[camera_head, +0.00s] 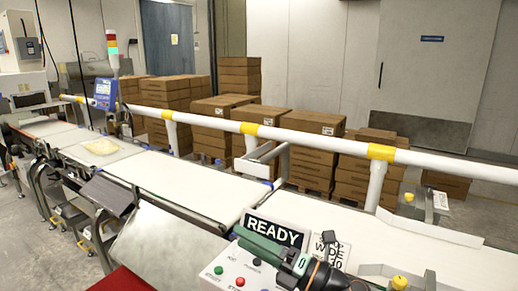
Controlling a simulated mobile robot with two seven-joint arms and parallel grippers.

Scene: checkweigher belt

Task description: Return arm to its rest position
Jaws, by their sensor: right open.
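My right gripper (258,246) is at the bottom centre right, with its dark arm coming in from the lower edge. It reaches to the left in front of the READY sign (273,233) and above the control box (240,270) with its coloured buttons. The gripper is open, and no object shows between its fingers. I cannot tell whether it touches the sign or the box. My left gripper is not in view.
White conveyor belts (180,185) run from far left to lower right. A clear pack (101,147) lies on the belt at the left. A white rail (300,135) with yellow bands runs behind, with stacked cartons (312,122) beyond it. A stack light (112,45) stands at left.

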